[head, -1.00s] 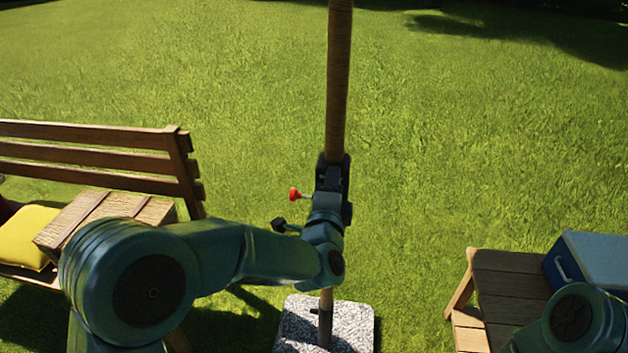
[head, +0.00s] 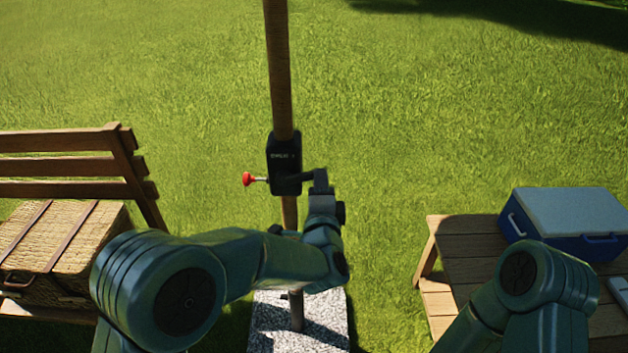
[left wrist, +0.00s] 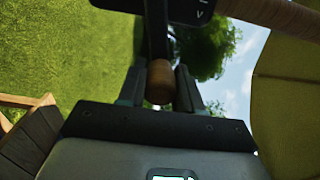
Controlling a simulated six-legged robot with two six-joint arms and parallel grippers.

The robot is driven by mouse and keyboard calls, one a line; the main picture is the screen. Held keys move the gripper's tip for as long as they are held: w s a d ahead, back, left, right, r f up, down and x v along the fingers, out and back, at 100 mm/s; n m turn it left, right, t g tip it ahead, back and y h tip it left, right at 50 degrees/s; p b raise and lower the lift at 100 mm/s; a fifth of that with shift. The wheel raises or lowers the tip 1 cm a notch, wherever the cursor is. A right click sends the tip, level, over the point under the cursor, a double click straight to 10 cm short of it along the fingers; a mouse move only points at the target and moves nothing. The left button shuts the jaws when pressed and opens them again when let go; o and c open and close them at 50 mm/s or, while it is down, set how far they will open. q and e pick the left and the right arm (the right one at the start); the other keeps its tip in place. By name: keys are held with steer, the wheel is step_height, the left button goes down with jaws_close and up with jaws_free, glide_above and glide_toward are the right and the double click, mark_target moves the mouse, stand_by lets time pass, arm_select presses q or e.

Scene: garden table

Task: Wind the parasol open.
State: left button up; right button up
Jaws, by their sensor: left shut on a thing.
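The parasol's wooden pole (head: 278,75) stands upright in a speckled stone base (head: 330,325). A black winder housing (head: 284,160) sits on the pole, with a red knob (head: 248,179) on its left. A dark crank arm (head: 306,177) reaches right from the housing to my left gripper (head: 321,182). In the left wrist view, my left gripper (left wrist: 160,88) is shut on the wooden crank handle (left wrist: 160,82). Olive-yellow parasol cloth (left wrist: 290,100) hangs at the right of that view. The canopy is outside the head view. My right arm shows, but its gripper is out of view.
A wooden bench (head: 70,165) with a wicker hamper (head: 65,240) is at left. A wooden table (head: 455,245) with a blue cooler (head: 560,215) is at right. Open grass lies behind the pole.

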arm_select(q)
steer(key=a+f+b, duration=0.5)
steer(key=f+b, duration=0.2)
steer(key=f, duration=0.2)
steer(key=shift+f, duration=0.35)
steer(key=o, duration=1.1)
steer(key=shift+s+d, duration=0.1)
steer(key=s+b, duration=0.1)
steer(key=s, duration=0.9)
steer(key=shift+b, duration=0.4)
steer(key=shift+w, duration=0.1)
